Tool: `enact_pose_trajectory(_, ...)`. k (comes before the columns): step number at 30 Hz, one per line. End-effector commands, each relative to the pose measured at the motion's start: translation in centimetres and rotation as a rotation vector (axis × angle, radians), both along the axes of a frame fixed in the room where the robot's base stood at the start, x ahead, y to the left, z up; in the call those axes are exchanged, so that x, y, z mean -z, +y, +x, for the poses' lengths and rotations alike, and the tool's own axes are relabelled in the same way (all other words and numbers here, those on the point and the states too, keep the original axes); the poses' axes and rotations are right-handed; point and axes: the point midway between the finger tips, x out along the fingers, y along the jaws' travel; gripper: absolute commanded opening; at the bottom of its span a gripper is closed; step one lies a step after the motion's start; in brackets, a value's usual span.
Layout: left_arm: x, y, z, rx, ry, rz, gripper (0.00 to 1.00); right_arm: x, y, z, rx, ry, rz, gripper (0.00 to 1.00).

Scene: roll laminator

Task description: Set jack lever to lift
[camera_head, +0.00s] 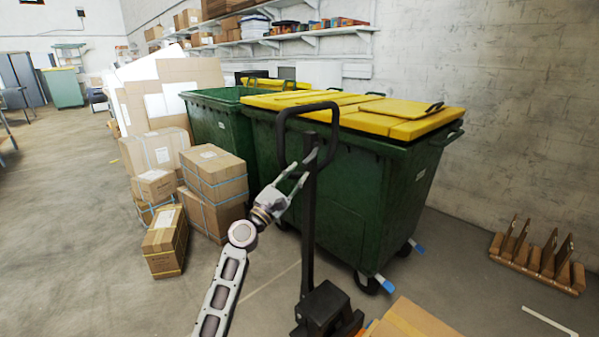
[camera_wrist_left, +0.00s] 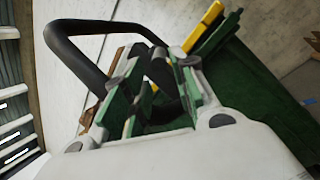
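The black pallet jack stands in front of the green bins, with its loop handle (camera_head: 283,125) on an upright shaft (camera_head: 309,225). The handle loop also shows at the upper left of the left wrist view (camera_wrist_left: 62,45). My left gripper (camera_head: 309,166) is at the top of the shaft, just below and inside the loop's lower part. Its two fingers are apart in the left wrist view (camera_wrist_left: 155,78), with black handle parts showing behind and between them. I cannot make out the small jack lever clearly, nor whether the fingers touch it. My right gripper is not in view.
A green bin with a yellow lid (camera_head: 385,170) stands close behind the handle. Stacked cardboard boxes (camera_head: 212,185) are to the left. The jack's dark base (camera_head: 322,308) and a cardboard box (camera_head: 410,322) are low in front. A wooden pallet piece (camera_head: 538,262) lies right.

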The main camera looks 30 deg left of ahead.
Motion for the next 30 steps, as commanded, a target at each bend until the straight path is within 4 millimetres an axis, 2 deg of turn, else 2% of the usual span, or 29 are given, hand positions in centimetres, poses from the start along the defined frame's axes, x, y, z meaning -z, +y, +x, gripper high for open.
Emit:
enact_pose_trajectory(16, 1.9, 0.8, -4.0, 0.000, 0.001, -0.001, 0.27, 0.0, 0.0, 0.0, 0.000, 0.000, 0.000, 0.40)
enact_pose_trajectory(30, 2.2, 1.0, -4.8, -0.001, -0.001, 0.000, 0.27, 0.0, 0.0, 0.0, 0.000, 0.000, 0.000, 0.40)
